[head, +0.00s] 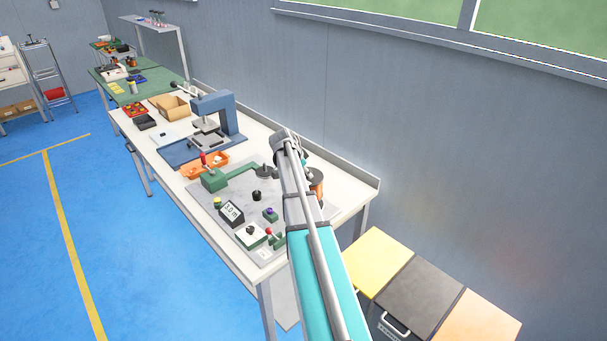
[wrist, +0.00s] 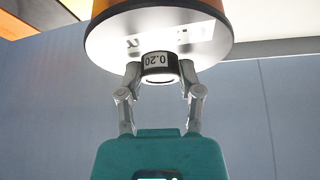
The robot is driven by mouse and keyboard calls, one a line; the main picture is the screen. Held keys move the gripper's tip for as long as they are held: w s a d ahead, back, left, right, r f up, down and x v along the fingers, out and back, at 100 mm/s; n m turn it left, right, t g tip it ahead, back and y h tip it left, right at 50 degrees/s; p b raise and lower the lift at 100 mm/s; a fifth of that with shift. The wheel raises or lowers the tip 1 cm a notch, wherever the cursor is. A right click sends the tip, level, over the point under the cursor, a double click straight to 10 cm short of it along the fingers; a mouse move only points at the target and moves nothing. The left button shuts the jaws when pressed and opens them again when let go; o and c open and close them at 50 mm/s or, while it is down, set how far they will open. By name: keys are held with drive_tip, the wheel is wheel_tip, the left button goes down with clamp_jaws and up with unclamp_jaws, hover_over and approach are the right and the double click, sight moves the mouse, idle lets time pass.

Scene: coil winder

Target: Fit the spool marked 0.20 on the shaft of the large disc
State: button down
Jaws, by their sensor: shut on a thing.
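My gripper (wrist: 161,78) is shut on the hub of the spool marked 0.20 (wrist: 110,45). The wrist view shows its pale round flange, orange winding and a hub label that reads 0.20 upside down. In the head view the copper-coloured spool (head: 317,181) shows just right of my arm, partly hidden by it; my fingers are hidden there. A dark disc with a short upright shaft (head: 265,171) lies on the winder's grey plate, left of my arm. I take it for the large disc. The spool is apart from it, to its right.
The grey plate (head: 190,190) also carries a green crank unit (head: 214,180), a display reading 3.0 m (head: 231,213), a black knob (head: 256,196) and a white switch box (head: 251,235). An orange tray (head: 206,165) and blue press (head: 215,120) stand beyond. Coloured bins (head: 420,285) stand right.

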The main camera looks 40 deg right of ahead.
drive_tip(key=shift+f+b, duration=2.4)
drive_tip(key=shift+b, duration=0.05)
idle(0.5)
drive_tip(key=shift+c, duration=0.9)
unclamp_jaws()
drive_tip(key=shift+r, duration=0.1)
